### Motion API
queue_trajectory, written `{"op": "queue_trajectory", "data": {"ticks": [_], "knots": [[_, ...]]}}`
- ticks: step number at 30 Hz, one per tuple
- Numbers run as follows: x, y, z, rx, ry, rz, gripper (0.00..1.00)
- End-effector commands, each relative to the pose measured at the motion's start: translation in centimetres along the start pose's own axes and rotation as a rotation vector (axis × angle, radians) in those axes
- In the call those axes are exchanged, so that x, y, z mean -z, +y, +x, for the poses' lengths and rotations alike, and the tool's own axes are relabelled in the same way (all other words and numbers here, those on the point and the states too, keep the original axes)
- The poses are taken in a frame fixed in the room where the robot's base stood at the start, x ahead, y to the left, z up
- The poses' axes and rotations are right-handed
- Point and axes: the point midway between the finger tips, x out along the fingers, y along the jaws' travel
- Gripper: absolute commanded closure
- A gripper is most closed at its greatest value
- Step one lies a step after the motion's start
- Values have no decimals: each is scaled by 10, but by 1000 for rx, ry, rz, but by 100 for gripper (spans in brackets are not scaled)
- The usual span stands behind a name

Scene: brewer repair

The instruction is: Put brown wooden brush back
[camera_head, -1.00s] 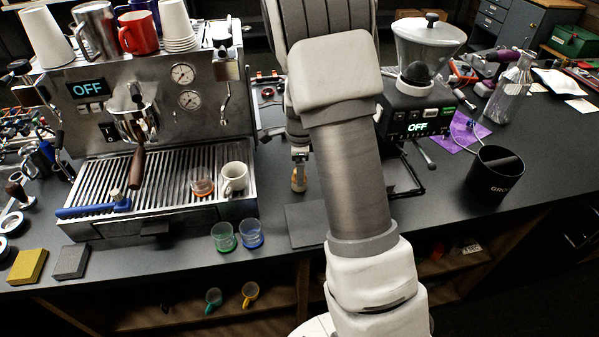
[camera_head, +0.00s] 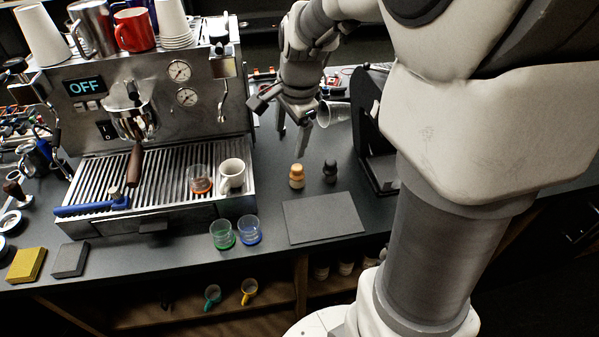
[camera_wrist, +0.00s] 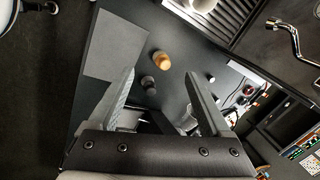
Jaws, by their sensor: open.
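The brown wooden brush (camera_head: 297,176) stands on the dark counter behind a grey mat. A small black piece (camera_head: 330,171) stands just to its right. In the wrist view the brush (camera_wrist: 160,60) shows as a tan knob beyond my fingertips, apart from them. The black piece (camera_wrist: 148,83) shows between the fingers. My gripper (camera_head: 293,134) is above and behind the brush, fingers pointing down. It is open, with nothing between the fingertips in the wrist view (camera_wrist: 161,77). The lower bristle part of the brush cannot be made out.
The grey mat (camera_head: 323,218) is bare. The espresso machine (camera_head: 155,110) stands to the left, with a white cup (camera_head: 231,175) on its drip tray. Green (camera_head: 222,234) and blue (camera_head: 249,230) glasses stand near the counter edge. My arm hides much of the right side.

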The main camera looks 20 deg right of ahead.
Motion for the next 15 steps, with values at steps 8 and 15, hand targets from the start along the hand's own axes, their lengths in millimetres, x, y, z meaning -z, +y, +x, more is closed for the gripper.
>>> {"op": "queue_trajectory", "data": {"ticks": [8,15], "knots": [[-38,43,-64,88,6,-475,18],[-64,88,-99,137,71,-889,18]]}}
